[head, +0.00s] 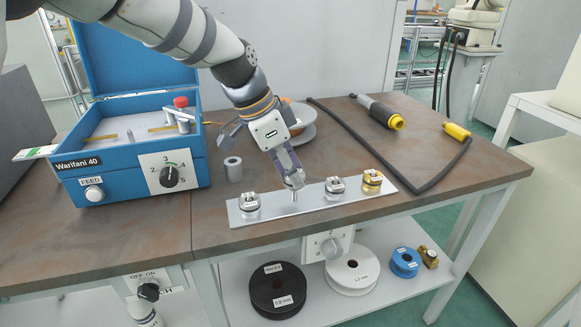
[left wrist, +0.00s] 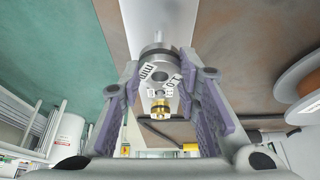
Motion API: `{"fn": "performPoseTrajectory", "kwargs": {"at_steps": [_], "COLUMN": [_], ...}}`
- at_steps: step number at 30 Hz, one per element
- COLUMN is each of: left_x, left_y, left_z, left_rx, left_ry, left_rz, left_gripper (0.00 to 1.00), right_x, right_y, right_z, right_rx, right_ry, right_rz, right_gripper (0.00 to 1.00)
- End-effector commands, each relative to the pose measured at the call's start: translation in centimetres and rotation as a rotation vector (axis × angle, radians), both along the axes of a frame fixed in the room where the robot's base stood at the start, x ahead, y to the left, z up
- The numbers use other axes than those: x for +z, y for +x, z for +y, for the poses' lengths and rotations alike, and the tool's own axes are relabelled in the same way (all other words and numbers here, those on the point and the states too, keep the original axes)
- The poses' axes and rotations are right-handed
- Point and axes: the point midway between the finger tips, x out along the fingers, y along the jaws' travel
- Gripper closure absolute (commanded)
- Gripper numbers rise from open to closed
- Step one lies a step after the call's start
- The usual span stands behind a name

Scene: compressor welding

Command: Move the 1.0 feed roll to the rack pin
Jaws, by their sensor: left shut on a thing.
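My left gripper (head: 294,177) points down over the rack (head: 272,211), a pale metal plate near the table's front edge. It is shut on a small silver roll (head: 298,180), just above a bare pin (head: 295,196) between two seated rolls. I cannot tell whether roll and pin touch. In the left wrist view the roll (left wrist: 155,65) shows between the purple-padded fingers (left wrist: 162,108), with label pieces reading "mm" and apparently "1.0". Silver rolls stand on the rack at left (head: 249,202) and right of the pin (head: 335,187), with a gold one (head: 372,179) at its right end.
The blue feeder box (head: 126,170) stands left, lid open. A plain grey cylinder (head: 233,169) stands near the rack. A spool (head: 303,123) lies behind the gripper. A torch (head: 382,111) and black cable lie right. Several spools lie on the shelf below.

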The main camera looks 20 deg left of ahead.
Motion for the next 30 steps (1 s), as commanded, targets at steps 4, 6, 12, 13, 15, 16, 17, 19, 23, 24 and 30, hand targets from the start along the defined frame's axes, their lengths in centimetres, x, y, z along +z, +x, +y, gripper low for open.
{"fn": "performPoseTrajectory", "kwargs": {"at_steps": [4,6,12,13,15,16,17,19,23,24,30], "left_x": [-0.5,-0.7,-1.3,-1.4,-1.6,-1.7,-1.8,-2.0,-2.4,-2.5,-3.1], "left_y": [0.0,0.0,0.0,0.0,0.0,0.0,0.0,0.0,0.0,0.0,0.0], "left_z": [0.0,0.0,0.0,0.0,0.0,0.0,0.0,0.0,0.0,0.0,0.0], "left_rx": [0.0,0.0,0.001,0.001,0.0,0.0,0.0,0.0,0.0,0.0,0.0], "left_ry": [-0.001,-0.001,-0.001,-0.001,-0.001,-0.001,0.0,-0.001,0.0,-0.001,0.0], "left_rz": [0.001,0.002,0.001,0.001,0.002,0.002,0.002,0.003,0.002,0.002,0.002], "left_gripper": [1.0,1.0,1.0,1.0,1.0,1.0,1.0,1.0,1.0,1.0,1.0], "right_x": [0.0,-0.1,-0.1,-0.1,-0.1,-0.1,-0.1,-0.2,-0.2,-0.2,-0.3], "right_y": [0.0,-0.1,-0.1,-0.1,-0.1,-0.1,-0.2,-0.2,-0.2,-0.2,-0.3], "right_z": [0.0,0.0,0.0,0.0,0.0,0.0,0.0,0.0,0.0,0.0,0.0], "right_rx": [0.0,0.0,0.0,0.0,0.0,0.0,0.0,0.0,0.0,0.0,0.0], "right_ry": [0.0,0.0,0.0,0.0,0.0,0.0,0.0,0.0,0.0,0.0,0.0], "right_rz": [0.002,0.003,0.004,0.004,0.005,0.005,0.006,0.006,0.008,0.009,0.011], "right_gripper": [0.54,0.54,0.54,0.54,0.54,0.54,0.54,0.54,0.54,0.54,0.54]}}
